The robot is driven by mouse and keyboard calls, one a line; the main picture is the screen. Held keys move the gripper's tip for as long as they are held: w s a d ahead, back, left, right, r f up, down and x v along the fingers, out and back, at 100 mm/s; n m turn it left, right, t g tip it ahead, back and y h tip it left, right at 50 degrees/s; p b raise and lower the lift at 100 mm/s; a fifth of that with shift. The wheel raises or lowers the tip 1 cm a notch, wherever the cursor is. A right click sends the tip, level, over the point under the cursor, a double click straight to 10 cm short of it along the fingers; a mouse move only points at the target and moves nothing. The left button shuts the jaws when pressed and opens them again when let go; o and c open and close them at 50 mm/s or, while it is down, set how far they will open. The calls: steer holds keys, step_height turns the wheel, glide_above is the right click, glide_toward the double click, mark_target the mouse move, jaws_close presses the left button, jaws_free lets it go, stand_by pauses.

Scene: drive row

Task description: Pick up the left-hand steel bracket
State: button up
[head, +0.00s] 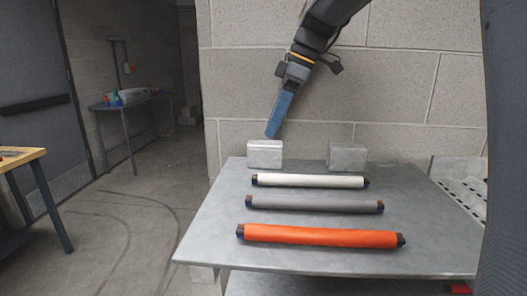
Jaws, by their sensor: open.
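Two grey steel blocks, which look like the brackets, stand at the back of the metal table (210,232). The left-hand steel bracket (265,154) is near the table's back left corner. The right-hand steel bracket (347,157) stands apart from it to the right. My gripper (272,134) has blue fingers and points down from the upper right. In the picture its tips are just above the left bracket's top right part. It is open, with nothing seen in it. The gap between the fingers is hidden from this side, and I cannot tell whether the tips touch the bracket.
A white roll (310,181), a grey roll (314,204) and an orange roll (320,236) lie across the table in front of the brackets. A block wall (400,95) rises behind. A perforated metal piece (462,185) is at the right. Open floor (135,225) lies left.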

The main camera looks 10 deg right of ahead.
mark_target(266, 143)
steer(key=shift+d+p+x, duration=0.2)
steer(key=shift+p+x, duration=1)
steer(key=shift+x, duration=2.4)
steer(key=shift+s+f, duration=0.1)
steer(key=shift+c, duration=0.5)
steer(key=c, duration=1.1)
